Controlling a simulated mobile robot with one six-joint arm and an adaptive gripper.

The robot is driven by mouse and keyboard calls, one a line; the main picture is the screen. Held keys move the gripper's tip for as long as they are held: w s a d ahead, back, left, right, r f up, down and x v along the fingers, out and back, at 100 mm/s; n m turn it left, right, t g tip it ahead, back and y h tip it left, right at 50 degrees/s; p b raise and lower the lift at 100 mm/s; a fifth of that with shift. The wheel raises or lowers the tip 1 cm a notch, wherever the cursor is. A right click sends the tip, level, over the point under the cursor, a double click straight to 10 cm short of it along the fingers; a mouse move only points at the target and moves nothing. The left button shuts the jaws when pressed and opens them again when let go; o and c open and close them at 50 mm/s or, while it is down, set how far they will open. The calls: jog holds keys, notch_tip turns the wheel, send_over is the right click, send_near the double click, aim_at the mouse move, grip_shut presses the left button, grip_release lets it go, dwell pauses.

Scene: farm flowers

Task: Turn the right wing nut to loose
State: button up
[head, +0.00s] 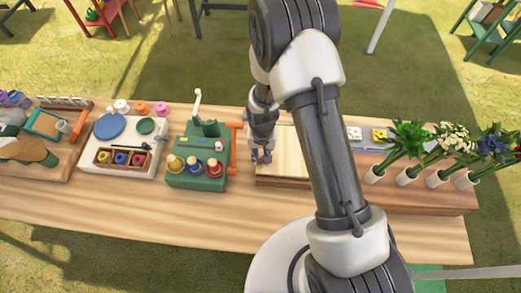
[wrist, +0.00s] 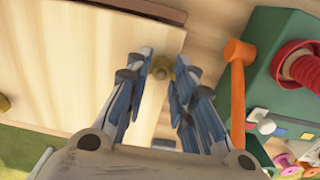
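A small yellow wing nut (wrist: 162,67) sits on the pale wooden board (wrist: 85,70), near one edge, in the wrist view. My gripper (wrist: 163,62) is over it with one finger on each side. The fingers are apart, and a narrow gap seems to show beside the nut; whether they touch it is hard to tell. A second yellow piece (wrist: 3,103), cut off by the left picture edge, may be the other wing nut. In the head view my gripper (head: 261,158) is low at the left end of the board (head: 285,152); the nuts are not visible there.
A green stand with an orange handle (wrist: 237,90) is close beside the gripper; the handle also shows in the head view (head: 233,148). Flowers in white pots (head: 437,178) stand at the right. A white tray (head: 125,160) is farther left.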

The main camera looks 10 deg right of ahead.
jog(key=r+p, duration=0.1)
jog(key=r, duration=0.4)
jog(key=r+p, duration=0.1)
jog(key=r, duration=0.4)
jog(key=r+p, duration=0.2)
jog(key=r, duration=0.3)
jog(key=shift+w+a, duration=0.1)
jog(key=shift+w, duration=0.2)
jog(key=o, duration=0.3)
jog(key=shift+r, duration=0.3)
jog(key=shift+o, duration=1.1)
jog(key=s+r, duration=0.2)
jog(key=s, duration=0.1)
jog(key=s+p, duration=0.1)
jog(key=shift+s+d+r, duration=0.3)
jog(key=shift+d+r, duration=0.05)
jog(key=shift+r, duration=0.05)
jog(key=w+r, duration=0.1)
jog(key=w+r+p, duration=0.1)
jog(key=shift+w+a, duration=0.15)
jog(key=shift+w, duration=0.15)
jog(key=shift+s+f, duration=0.1)
